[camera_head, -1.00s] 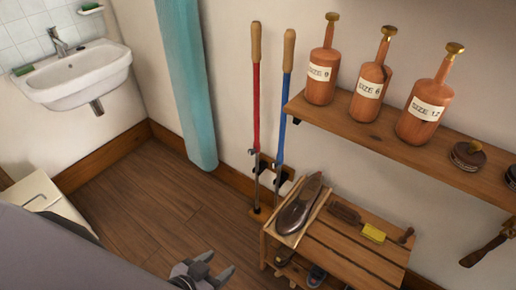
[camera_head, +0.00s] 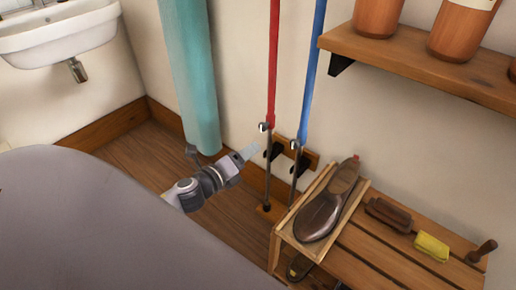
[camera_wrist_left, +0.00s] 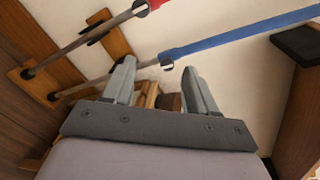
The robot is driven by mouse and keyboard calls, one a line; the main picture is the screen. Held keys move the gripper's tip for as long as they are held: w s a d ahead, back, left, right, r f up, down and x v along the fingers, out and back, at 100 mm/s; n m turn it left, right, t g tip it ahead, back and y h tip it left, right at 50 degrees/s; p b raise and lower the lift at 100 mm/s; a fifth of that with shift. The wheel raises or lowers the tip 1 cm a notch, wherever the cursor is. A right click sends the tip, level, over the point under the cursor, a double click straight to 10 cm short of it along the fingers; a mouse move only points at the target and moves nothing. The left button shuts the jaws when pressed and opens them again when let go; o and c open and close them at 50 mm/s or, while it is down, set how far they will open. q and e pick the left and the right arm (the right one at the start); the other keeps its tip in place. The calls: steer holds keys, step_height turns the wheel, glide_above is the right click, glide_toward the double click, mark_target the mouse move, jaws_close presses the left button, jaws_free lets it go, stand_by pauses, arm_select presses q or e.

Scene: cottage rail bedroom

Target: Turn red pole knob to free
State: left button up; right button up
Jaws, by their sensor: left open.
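The red pole (camera_head: 273,60) stands upright against the wall, with a small metallic knob (camera_head: 264,127) at the bottom of its red section. In the left wrist view the red pole's knob (camera_wrist_left: 141,8) is at the top edge. My left gripper (camera_head: 250,150) is just left of the red pole and slightly below its knob, apart from it as far as I can tell. In the left wrist view the left gripper (camera_wrist_left: 160,68) is open. The blue pole's knob (camera_wrist_left: 166,60) appears between its fingertips, seemingly beyond them. My right gripper is not in view.
The blue pole (camera_head: 312,65) stands right of the red one; a wooden wall bracket (camera_head: 312,158) is behind them. A slatted bench (camera_head: 375,258) with a shoe (camera_head: 328,200) is at right. A bottle shelf (camera_head: 420,68) is above. A teal column (camera_head: 190,80) is left.

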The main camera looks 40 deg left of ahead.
mark_target(261, 128)
arm_select(q)
steer(key=shift+w+a+f+m+t+b, duration=0.25)
steer(key=shift+w+a+f+m+b, duration=0.45)
steer(key=shift+w+m+b, duration=1.3)
steer(key=shift+w+a+f+m+t+b, duration=0.35)
steer(key=shift+w+a+m+b, duration=0.65)
steer(key=shift+w+m+b, duration=1)
steer(key=shift+w+a+f+m+t+b, duration=0.2)
steer(key=shift+w+a+f+m+b, duration=0.55)
steer(key=shift+w+m, duration=1.35)
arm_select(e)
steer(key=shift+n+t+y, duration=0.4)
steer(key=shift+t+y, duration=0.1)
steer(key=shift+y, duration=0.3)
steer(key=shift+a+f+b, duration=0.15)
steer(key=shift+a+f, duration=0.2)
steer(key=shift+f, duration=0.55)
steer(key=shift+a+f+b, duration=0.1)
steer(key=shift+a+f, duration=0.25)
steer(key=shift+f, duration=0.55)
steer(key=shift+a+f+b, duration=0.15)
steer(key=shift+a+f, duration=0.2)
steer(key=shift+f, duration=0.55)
arm_select(q)
steer(key=shift+w+a+r+n, duration=0.1)
steer(key=shift+w+r+n, duration=0.15)
steer(key=shift+w+n, duration=0.15)
steer(key=c, duration=1)
steer(key=shift+c, duration=0.2)
